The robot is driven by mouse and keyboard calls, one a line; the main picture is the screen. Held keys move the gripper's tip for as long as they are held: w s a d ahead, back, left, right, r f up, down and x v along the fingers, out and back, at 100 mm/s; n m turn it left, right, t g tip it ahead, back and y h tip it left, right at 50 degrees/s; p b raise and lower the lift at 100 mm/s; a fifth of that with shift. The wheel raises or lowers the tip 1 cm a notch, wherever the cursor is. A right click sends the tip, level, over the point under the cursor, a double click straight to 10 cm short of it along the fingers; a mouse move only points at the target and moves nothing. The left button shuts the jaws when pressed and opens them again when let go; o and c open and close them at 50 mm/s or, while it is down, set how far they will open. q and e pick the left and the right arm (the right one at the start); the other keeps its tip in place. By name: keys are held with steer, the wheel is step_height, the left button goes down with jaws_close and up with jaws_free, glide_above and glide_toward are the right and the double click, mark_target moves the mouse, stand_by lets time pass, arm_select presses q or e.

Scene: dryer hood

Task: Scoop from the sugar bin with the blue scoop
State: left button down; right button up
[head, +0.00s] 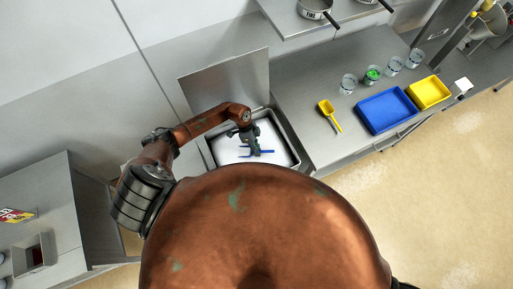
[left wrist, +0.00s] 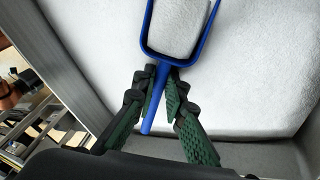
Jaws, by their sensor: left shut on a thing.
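The sugar bin (head: 290,133) is an open metal bin set in the counter, with white sugar (head: 223,150) filling its inside and a raised metal lid behind it. My left gripper (head: 256,152) is over the bin. It is shut on the handle of the blue scoop (head: 262,151). In the left wrist view the blue scoop (left wrist: 148,47) has white sugar in its bowl, and the gripper (left wrist: 164,103) has its green-padded fingers at the handle. Whether the scoop touches the sugar below is hard to tell. My right gripper is not in view.
A yellow scoop (head: 328,114) lies on the counter right of the bin. Beyond it are a blue tray (head: 386,110), a yellow tray (head: 428,92) and several clear cups, one with green contents (head: 372,75). A shelf with pans (head: 314,9) hangs above.

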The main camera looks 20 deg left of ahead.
arm_select(q)
steer(key=shift+w+d+f+y+p, duration=0.1)
steer(key=shift+y+p, duration=0.7)
steer(key=shift+y, duration=0.1)
steer(key=shift+w+d+g, duration=0.1)
steer(key=shift+d+g, duration=0.1)
steer(key=shift+g, duration=0.1)
steer(key=shift+w+d+r+y, duration=0.1)
steer(key=shift+d+r+y, duration=0.2)
steer(key=shift+r+y, duration=0.3)
steer(key=shift+v, duration=1)
steer(key=shift+d+r, duration=0.2)
steer(key=shift+r, duration=1.05)
steer(key=shift+d+r, duration=0.15)
steer(key=shift+r, duration=1.1)
steer(key=shift+d+r, duration=0.2)
steer(key=shift+r, duration=2.4)
